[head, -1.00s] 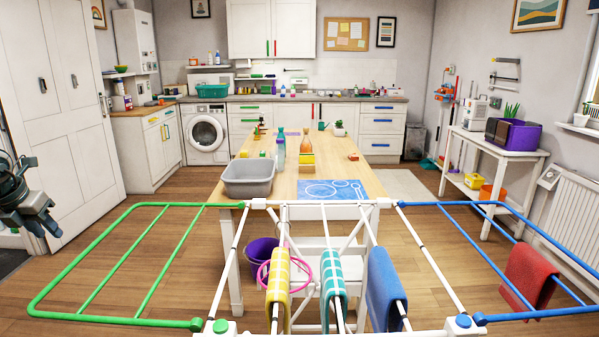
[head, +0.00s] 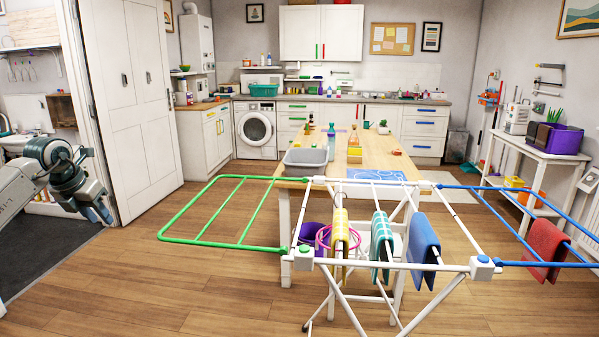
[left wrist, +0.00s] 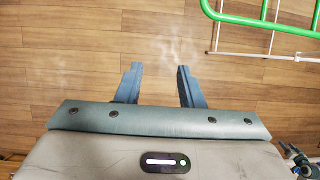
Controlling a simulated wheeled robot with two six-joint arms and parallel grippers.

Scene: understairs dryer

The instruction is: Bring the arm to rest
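My left gripper (head: 97,212) hangs at the left of the head view, pointing down in front of the open doorway. In the left wrist view its two blue-grey fingers (left wrist: 158,85) stand apart with only bare wood floor between them, so it is open and empty. Nothing touches the fingers. At the lower right edge of the left wrist view a small dark jointed part shows, seemingly of my right arm; its fingers are too small to read. The right arm is not in the head view.
A drying rack with a green wing (head: 222,240) and hung cloths stands ahead to the right; the wing also shows in the left wrist view (left wrist: 265,22). Behind it is a wooden table (head: 375,165) with a grey tub (head: 305,161). A white door (head: 135,110) stands left. Floor before the rack is clear.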

